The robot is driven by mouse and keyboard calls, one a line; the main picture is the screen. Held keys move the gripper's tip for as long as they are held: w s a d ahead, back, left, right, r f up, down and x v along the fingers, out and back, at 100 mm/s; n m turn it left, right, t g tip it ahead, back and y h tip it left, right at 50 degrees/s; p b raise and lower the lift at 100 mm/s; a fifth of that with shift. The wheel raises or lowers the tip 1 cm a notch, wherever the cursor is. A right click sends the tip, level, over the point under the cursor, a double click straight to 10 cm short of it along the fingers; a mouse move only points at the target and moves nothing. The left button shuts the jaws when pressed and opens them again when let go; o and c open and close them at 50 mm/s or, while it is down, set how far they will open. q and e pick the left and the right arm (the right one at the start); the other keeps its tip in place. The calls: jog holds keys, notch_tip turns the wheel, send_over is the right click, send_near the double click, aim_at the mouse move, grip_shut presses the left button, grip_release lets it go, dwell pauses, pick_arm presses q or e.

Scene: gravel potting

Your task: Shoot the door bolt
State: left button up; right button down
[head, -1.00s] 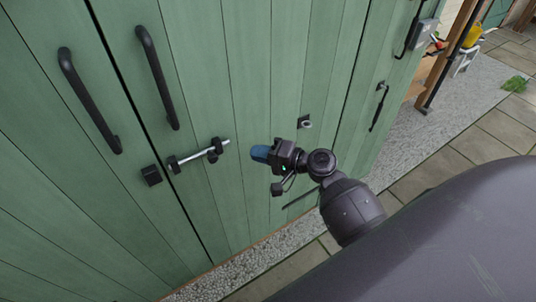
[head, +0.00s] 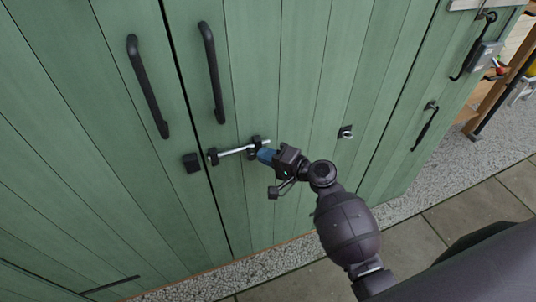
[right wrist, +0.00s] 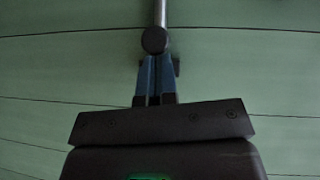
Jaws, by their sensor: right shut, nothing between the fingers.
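The door bolt (head: 236,151) is a silver rod in black brackets on the right leaf of the green door. Its right end sticks out past the right bracket. A black keeper block (head: 192,162) sits on the left leaf, with a gap between it and the bolt's left bracket. My right gripper (head: 265,155), with blue fingers, is shut and empty at the bolt's right end, close by the dark knob. In the right wrist view the round knob (right wrist: 154,41) lies just ahead of the shut fingertips; I cannot tell whether they touch. My left gripper is not in view.
Two black pull handles, left (head: 147,86) and right (head: 211,72), stand above the bolt on either side of the door seam. A small ring fitting (head: 345,132) is right of my gripper. Gravel (head: 400,212) and paving (head: 465,215) lie below.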

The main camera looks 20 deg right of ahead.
send_near(229, 154)
jog(key=shift+x, duration=2.05)
jog(key=shift+a, duration=0.15)
